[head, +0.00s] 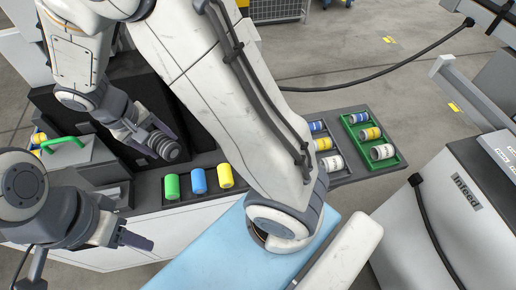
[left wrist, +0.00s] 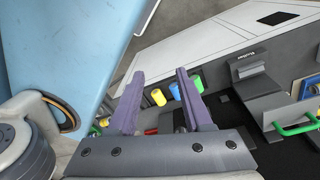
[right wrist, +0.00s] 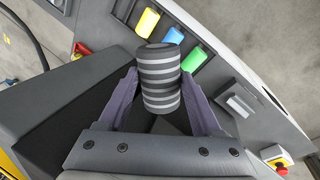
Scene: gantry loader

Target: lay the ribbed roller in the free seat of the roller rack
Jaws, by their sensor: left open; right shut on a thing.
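The ribbed roller, banded in dark and light grey, is between the fingers of my right gripper (right wrist: 163,95) in the right wrist view, its ribbed side (right wrist: 160,75) facing the camera. In the head view the ribbed roller (head: 166,149) shows at the tip of my right gripper (head: 155,140), over the dark area left of the coloured rollers. Green (head: 172,187), blue (head: 198,181) and yellow (head: 225,176) rollers stand in a row in a dark holder. I cannot make out which holder has the free seat. My left gripper (head: 137,240) is open and empty, lower left; its spread fingers (left wrist: 160,75) show in the left wrist view.
A green tray (head: 404,159) with blue, yellow and white rollers stands right of my right arm, beside a partly hidden similar group. A grey block with a green handle (head: 62,141) is at the left. The Infeed cabinet (head: 455,215) stands at the right. My right forearm hides the bench middle.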

